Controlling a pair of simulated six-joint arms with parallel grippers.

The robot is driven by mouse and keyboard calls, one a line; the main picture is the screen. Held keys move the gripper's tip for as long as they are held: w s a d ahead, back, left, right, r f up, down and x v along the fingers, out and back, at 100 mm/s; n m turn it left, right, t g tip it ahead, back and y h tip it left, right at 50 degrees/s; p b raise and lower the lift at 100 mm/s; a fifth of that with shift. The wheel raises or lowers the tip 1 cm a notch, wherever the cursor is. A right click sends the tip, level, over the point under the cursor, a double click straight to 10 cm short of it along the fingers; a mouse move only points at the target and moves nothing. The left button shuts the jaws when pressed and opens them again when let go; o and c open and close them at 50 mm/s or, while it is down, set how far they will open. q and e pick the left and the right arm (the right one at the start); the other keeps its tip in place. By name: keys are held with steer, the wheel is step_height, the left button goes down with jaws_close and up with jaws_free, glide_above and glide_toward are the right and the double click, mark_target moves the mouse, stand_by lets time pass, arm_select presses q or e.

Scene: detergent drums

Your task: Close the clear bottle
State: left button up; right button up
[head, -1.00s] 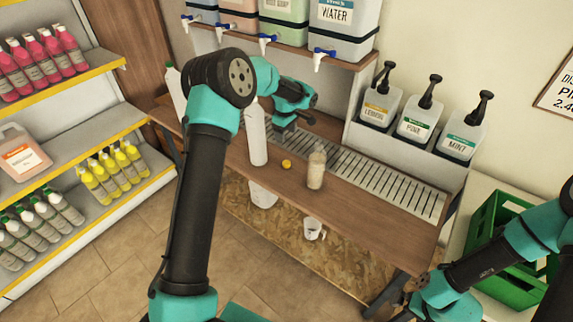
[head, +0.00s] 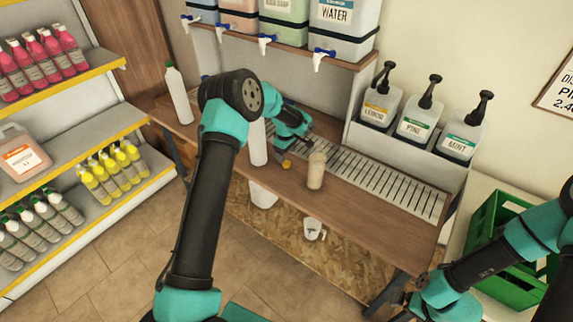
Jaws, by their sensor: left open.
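The clear bottle (head: 316,172) stands upright and open on the wooden counter, with pale contents. The small yellow cap (head: 286,164) lies on the counter just left of it, partly covered by my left gripper. My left gripper (head: 291,150) is open and points down right above the cap, its fingertips small and hard to make out. I cannot tell whether it touches the cap. My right gripper (head: 403,302) is low at the front right, away from the bottle, and its jaws are too dark to read.
A white bottle (head: 257,145) stands left of the cap, partly behind my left arm. Another white bottle (head: 179,97) is farther left. A slatted drain grate (head: 385,182) runs behind the clear bottle. Pump bottles (head: 416,122) and a green crate (head: 490,225) are to the right.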

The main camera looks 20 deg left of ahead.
mark_target(286, 163)
arm_select(q)
steer(key=shift+w+d+f, duration=0.1)
steer(key=shift+d+f, duration=0.05)
steer(key=shift+f, duration=2.45)
steer(key=c, duration=1)
